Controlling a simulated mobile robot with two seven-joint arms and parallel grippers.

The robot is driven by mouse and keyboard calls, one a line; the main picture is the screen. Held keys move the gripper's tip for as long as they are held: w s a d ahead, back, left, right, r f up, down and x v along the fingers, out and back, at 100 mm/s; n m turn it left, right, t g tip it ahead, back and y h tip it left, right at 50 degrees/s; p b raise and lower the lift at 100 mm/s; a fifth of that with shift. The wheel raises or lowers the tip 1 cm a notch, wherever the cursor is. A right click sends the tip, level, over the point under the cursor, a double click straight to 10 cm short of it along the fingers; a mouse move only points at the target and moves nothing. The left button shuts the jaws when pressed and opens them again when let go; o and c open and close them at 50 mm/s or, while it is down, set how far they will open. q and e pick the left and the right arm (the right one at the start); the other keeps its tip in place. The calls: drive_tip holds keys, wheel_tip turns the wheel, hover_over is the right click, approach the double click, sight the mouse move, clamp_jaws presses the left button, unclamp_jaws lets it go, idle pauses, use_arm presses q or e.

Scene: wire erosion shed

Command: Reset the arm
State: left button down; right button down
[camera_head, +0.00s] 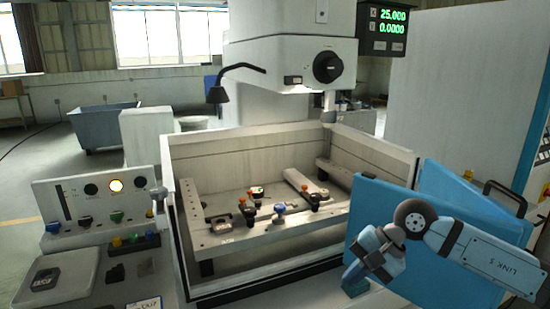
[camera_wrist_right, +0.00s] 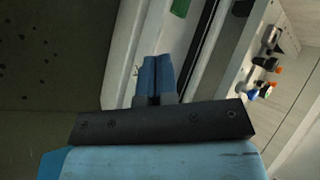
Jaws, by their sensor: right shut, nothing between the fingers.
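My right arm (camera_head: 470,250) comes in from the right in the head view, bent at a grey round joint, in front of the machine tank's blue door. My right gripper (camera_head: 355,280) hangs low by the tank's front right corner. In the right wrist view its two blue fingers (camera_wrist_right: 155,78) are together with nothing between them. My left arm and gripper are in neither view.
The open tank (camera_head: 240,293) holds a fixture frame (camera_head: 200,232) with clamps. Blue doors (camera_head: 470,190) stand at its right. A control panel (camera_head: 95,200) with buttons is at left. The machine head (camera_head: 290,65) is above. A blue-grey bin (camera_head: 100,125) stands behind.

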drive_tip(key=s+a+f+m+t+y, duration=0.2)
drive_tip(key=s+a+m+y, duration=0.5)
drive_tip(key=a+m+y, duration=0.7)
drive_tip(key=d+f+m+t+h, duration=0.3)
drive_tip(key=f+m+t+h, duration=0.15)
drive_tip(key=m, duration=0.65)
drive_tip(key=s+d+f+m+t+h, duration=0.1)
drive_tip(key=d+f+m+t+h, duration=0.3)
drive_tip(key=m, duration=0.6)
drive_tip(key=d+f+m+t+h, duration=0.25)
drive_tip(key=m+t, duration=0.35)
drive_tip(key=m, duration=0.5)
drive_tip(key=s+d+f+m+g+h, duration=0.3)
drive_tip(key=s+d+f+m+h, duration=0.1)
drive_tip(key=s+f+m, duration=0.45)
drive_tip(key=s+d+f+m+g+h, duration=0.3)
drive_tip(key=s+f+m, duration=0.45)
drive_tip(key=f, duration=0.25)
wheel_tip(320, 180, up, 11)
drive_tip(key=d+m+p, duration=0.1)
drive_tip(key=p, duration=1.2)
drive_tip(key=shift+f, duration=0.1)
